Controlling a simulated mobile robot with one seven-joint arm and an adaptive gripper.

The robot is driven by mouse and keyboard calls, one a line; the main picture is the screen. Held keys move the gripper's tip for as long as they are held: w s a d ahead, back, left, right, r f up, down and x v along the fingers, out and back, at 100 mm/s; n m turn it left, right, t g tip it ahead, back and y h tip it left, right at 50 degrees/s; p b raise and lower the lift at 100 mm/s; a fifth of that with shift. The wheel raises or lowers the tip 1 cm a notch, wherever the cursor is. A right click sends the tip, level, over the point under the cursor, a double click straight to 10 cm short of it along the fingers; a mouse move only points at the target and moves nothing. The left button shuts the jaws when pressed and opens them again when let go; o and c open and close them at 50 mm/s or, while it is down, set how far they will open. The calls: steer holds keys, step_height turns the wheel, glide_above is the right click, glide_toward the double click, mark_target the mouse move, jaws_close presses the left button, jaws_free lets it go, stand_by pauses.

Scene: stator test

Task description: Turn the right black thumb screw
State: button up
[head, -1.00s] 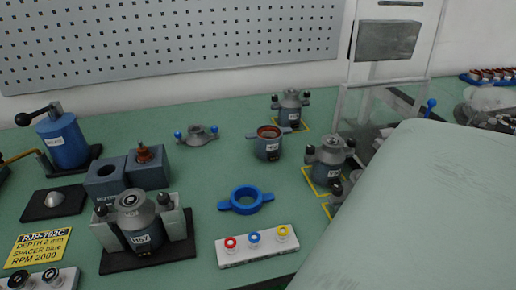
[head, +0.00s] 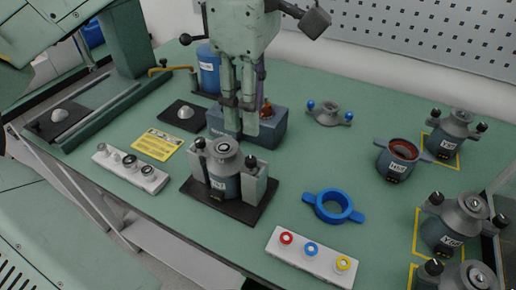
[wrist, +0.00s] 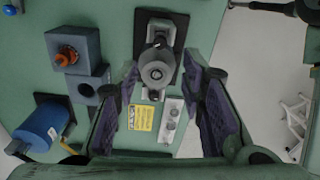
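The fixture's black base plate (head: 228,207) carries a grey round-topped stator unit (head: 224,172) between two upright blocks. The right black thumb screw (head: 250,162) sits on top of the right block; the left black thumb screw (head: 200,144) is on the other side. In the wrist view the round top (wrist: 157,72) lies between my finger pads, well beyond them. My gripper (head: 240,105) points down and appears just behind and above the fixture, in front of the blue blocks. Its purple-padded fingers (wrist: 162,75) are wide apart with nothing held.
Blue-grey blocks (head: 272,133) stand behind the fixture. A blue ring (head: 333,207) and a white strip with coloured rings (head: 312,258) lie to the right. A yellow card (head: 157,144) and another white strip (head: 130,170) lie left. Several more stator units stand far right.

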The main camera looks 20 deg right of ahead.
mark_target(251, 159)
step_height(251, 159, down, 10)
steer(key=shift+f, duration=0.1)
steer(key=shift+c, duration=0.2)
jaws_close()
stand_by(0.5)
